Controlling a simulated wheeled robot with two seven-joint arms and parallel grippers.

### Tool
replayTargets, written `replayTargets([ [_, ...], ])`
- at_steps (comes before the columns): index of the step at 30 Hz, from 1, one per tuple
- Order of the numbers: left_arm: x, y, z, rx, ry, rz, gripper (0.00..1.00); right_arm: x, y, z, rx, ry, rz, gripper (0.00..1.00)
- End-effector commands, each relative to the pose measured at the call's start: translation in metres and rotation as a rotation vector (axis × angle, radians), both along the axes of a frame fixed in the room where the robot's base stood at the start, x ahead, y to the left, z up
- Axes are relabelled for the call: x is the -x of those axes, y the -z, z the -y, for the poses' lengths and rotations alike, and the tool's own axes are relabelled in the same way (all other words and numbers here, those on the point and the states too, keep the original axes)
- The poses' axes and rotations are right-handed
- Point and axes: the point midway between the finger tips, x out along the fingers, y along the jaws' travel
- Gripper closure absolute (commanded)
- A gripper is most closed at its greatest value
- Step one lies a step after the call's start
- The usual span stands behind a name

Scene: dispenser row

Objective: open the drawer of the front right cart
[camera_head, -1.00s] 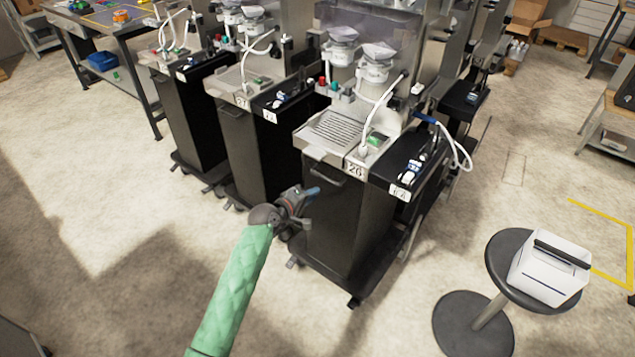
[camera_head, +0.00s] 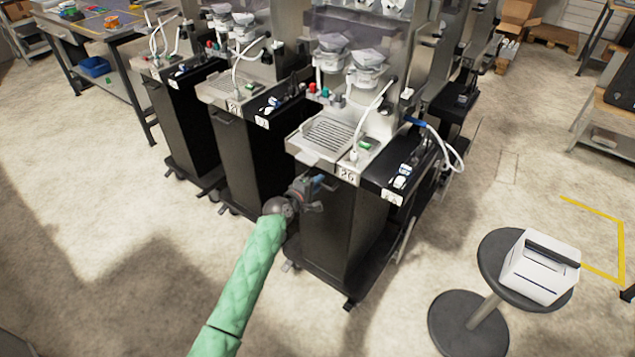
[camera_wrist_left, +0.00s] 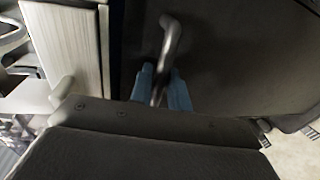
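The front right cart (camera_head: 345,235) is a black cabinet with a metal drip tray on top and a "26" label at its front edge. Its drawer front (camera_wrist_left: 235,45) is dark and looks flush with the body. A curved bar handle (camera_wrist_left: 170,35) stands out from it. My left gripper (camera_head: 322,184) is at the upper part of the cart front and hides the handle in the head view. In the left wrist view, its two blue fingertips (camera_wrist_left: 161,88) lie close on either side of the handle bar, seemingly closed on it. My right gripper is not in view.
Two similar carts stand to the left, the middle one (camera_head: 245,150) close by. A round stool (camera_head: 490,265) with a white box (camera_head: 540,268) stands at the right. The floor in front of the carts is clear.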

Motion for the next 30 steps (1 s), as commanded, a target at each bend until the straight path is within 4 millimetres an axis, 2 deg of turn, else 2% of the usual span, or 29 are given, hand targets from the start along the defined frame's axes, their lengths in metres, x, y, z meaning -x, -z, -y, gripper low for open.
replayTargets([
  [8,-0.002,0.001,0.002,0.000,0.000,0.000,0.82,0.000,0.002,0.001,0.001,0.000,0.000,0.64],
  [9,-0.002,0.001,0.002,0.000,0.000,0.000,0.84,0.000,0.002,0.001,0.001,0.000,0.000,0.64],
  [12,-0.002,0.001,0.001,0.000,0.000,0.000,1.00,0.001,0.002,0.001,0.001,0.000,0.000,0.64],
  [20,0.000,0.001,0.000,-0.001,0.000,-0.001,1.00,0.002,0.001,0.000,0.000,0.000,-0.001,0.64],
  [26,0.014,0.001,-0.009,-0.001,0.000,-0.002,1.00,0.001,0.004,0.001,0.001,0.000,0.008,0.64],
  [30,0.034,0.001,-0.025,-0.002,0.000,-0.002,1.00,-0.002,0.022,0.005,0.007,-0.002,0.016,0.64],
])
